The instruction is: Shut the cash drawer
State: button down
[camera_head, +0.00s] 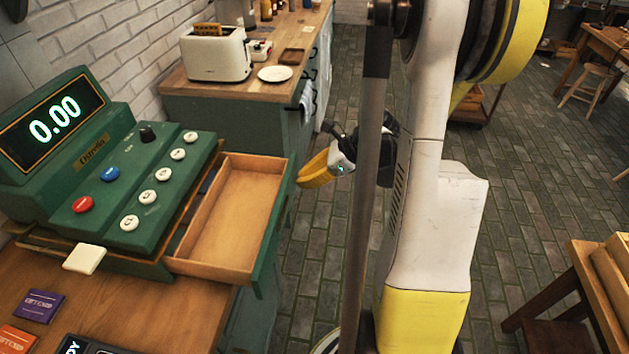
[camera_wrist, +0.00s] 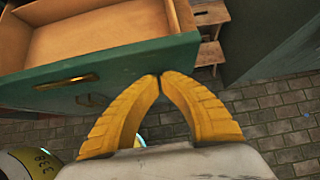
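The green cash register (camera_head: 110,165) stands on the wooden counter at the left in the head view. Its cash drawer (camera_head: 230,220) is pulled out, with an empty wooden inside and a green front panel (camera_head: 272,228). The wrist view shows the drawer front (camera_wrist: 125,63) with a brass handle (camera_wrist: 67,82) left of my fingertips. My gripper (camera_head: 301,180) is just outside the far end of the drawer front. Its yellow fingers (camera_wrist: 159,76) meet at the tips with nothing between them. I cannot tell whether they touch the panel.
A white block (camera_head: 84,259) and small cards (camera_head: 38,306) lie on the counter before the register. A back counter (camera_head: 215,92) holds a toaster (camera_head: 215,54) and plate (camera_head: 275,73). A wooden table (camera_head: 580,270) stands at right. Brick floor (camera_head: 315,255) lies open beyond the drawer.

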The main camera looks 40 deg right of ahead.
aim_at(228, 173)
jog(key=shift+w+a, duration=0.15)
jog(key=w+a, duration=0.4)
jog(key=w, duration=0.1)
jog(key=w+a, duration=0.4)
jog(key=w, duration=0.1)
jog(key=w+a+b, duration=0.1)
jog(key=w+a, duration=0.3)
jog(key=w, duration=0.1)
jog(key=shift+w, duration=0.25)
